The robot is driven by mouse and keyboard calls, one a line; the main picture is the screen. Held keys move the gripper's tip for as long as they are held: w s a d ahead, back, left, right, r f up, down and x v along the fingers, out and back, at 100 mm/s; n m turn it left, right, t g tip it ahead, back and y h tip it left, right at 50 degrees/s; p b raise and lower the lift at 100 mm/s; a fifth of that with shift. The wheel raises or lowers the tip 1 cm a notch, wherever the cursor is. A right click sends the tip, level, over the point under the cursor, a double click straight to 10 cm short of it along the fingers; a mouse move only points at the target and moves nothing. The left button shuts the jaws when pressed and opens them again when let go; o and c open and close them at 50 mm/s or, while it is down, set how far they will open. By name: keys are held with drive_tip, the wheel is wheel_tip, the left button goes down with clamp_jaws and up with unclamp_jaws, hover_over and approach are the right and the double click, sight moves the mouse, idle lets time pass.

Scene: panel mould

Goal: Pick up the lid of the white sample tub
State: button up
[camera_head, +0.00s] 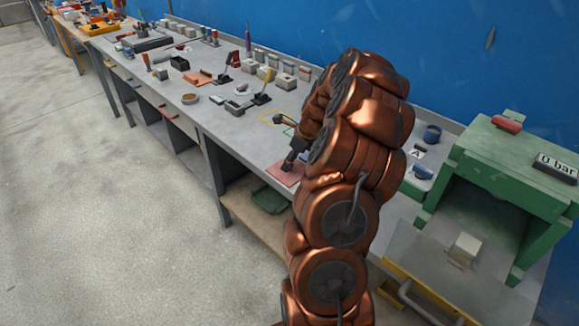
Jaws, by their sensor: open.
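My copper-coloured arm reaches over the grey bench, and my gripper (288,165) points down just above or at a pink-red square plate (284,177) near the bench's front edge. The gripper is small in the picture and nothing shows between its fingers. I cannot clearly make out a white sample tub or its lid. A small round pale dish or tub (189,99) with a brownish top stands farther left near the front edge, but I cannot tell whether it is the tub. Part of the bench behind my arm is hidden.
A blue cup (432,133) stands behind my arm. Several small blocks and tools crowd the bench's back left. The floor (120,220) is clear.

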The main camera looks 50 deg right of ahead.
drive_tip(key=shift+x, duration=0.9)
drive_tip(key=shift+c, duration=0.3)
clamp_jaws()
drive_tip(key=shift+r, duration=0.1)
